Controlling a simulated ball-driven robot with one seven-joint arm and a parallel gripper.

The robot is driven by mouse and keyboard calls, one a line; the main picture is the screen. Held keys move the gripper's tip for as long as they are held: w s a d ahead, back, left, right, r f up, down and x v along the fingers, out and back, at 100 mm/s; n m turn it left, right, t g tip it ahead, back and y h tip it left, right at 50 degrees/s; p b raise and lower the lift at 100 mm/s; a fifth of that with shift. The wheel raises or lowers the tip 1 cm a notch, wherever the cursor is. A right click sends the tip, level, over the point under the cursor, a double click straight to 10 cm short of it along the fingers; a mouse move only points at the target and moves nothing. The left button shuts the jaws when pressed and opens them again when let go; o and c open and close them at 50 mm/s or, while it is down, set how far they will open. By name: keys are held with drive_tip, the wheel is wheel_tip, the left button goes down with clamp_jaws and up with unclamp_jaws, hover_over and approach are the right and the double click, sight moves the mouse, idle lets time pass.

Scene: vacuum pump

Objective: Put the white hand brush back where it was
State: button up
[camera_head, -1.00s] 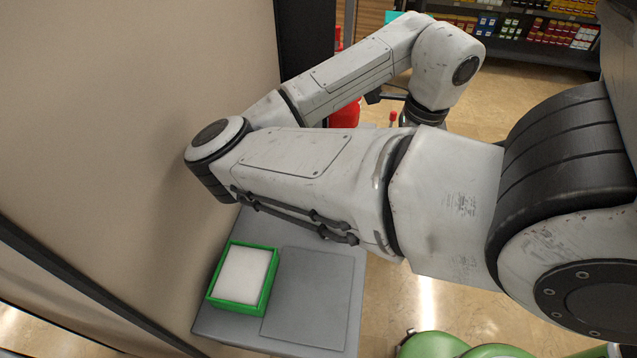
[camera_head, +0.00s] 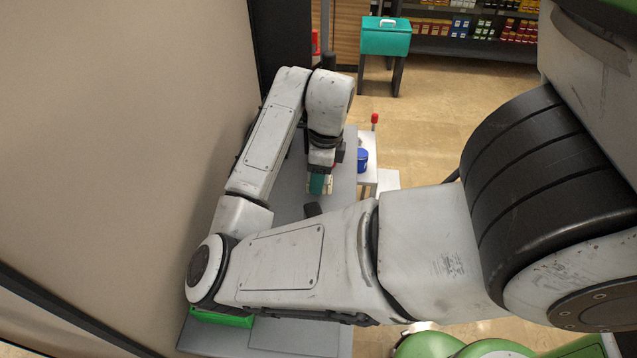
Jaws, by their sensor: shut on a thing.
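My gripper (camera_head: 321,172) is at the end of my arm, pointing down over the grey table (camera_head: 338,205). It is shut on a small cream-white and teal thing, which I take to be the white hand brush (camera_head: 328,186). Only a small part of the brush shows below the gripper. I cannot tell whether it touches the table or is held above it. A small dark object (camera_head: 313,209) shows just below it in the picture, partly hidden by my arm.
A green tray (camera_head: 222,317) at the near end of the table is mostly hidden by my elbow. A blue container (camera_head: 362,160) stands on a white stand (camera_head: 370,178) to the right. A teal toolbox (camera_head: 386,36) is farther back. A beige wall (camera_head: 120,140) borders the left.

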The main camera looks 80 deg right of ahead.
drive_tip(key=shift+f, duration=1.1)
drive_tip(key=shift+f, duration=0.1)
drive_tip(key=shift+f+b, duration=0.15)
drive_tip(key=shift+b, duration=0.15)
drive_tip(key=o, duration=1)
drive_tip(key=r+p, duration=0.3)
drive_tip(key=s+r+p, duration=0.1)
drive_tip(key=r+p, duration=0.2)
drive_tip(key=r, duration=0.1)
drive_tip(key=r+p, duration=0.4)
drive_tip(key=shift+s, duration=0.15)
drive_tip(key=shift+s+r+p, duration=0.15)
drive_tip(key=shift+r+p, duration=0.25)
drive_tip(key=shift+r, duration=0.3)
